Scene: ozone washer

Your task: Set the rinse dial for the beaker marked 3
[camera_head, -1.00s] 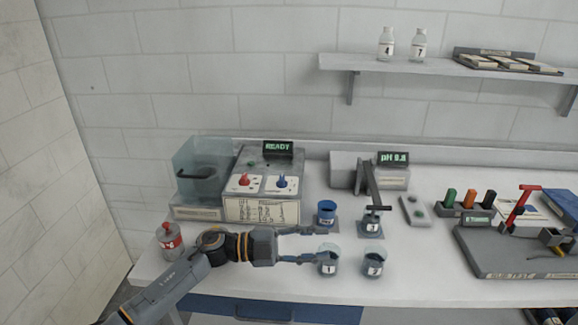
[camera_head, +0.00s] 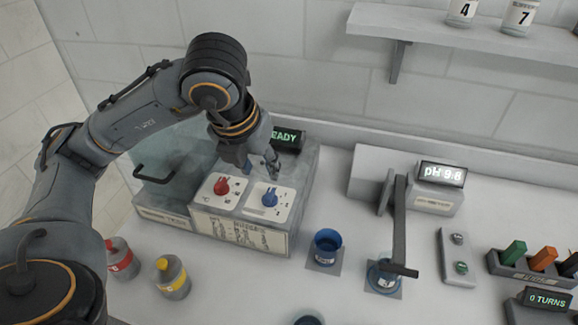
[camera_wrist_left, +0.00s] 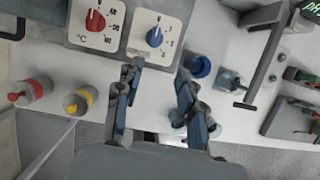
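The blue dial (camera_head: 270,198) sits on a white plate on the washer (camera_head: 238,228), right of the red dial (camera_head: 221,186). Both also show in the left wrist view, blue dial (camera_wrist_left: 154,37) and red dial (camera_wrist_left: 95,20). My left gripper (camera_head: 259,164) is open and empty above the washer, close behind the dials in the head view. In the wrist view its fingers (camera_wrist_left: 158,98) are apart, with the blue dial beyond them. A blue beaker (camera_head: 326,246) stands right of the washer; another beaker (camera_head: 384,278) is under the pH probe. Their labels are too small to read. My right gripper is out of view.
The washer's display (camera_head: 287,139) reads READY, partly covered by my arm. A red-labelled bottle (camera_head: 122,258) and a yellow-labelled bottle (camera_head: 173,278) stand front left. The pH meter (camera_head: 440,174) reads 9.8. A shelf (camera_head: 465,36) juts out above.

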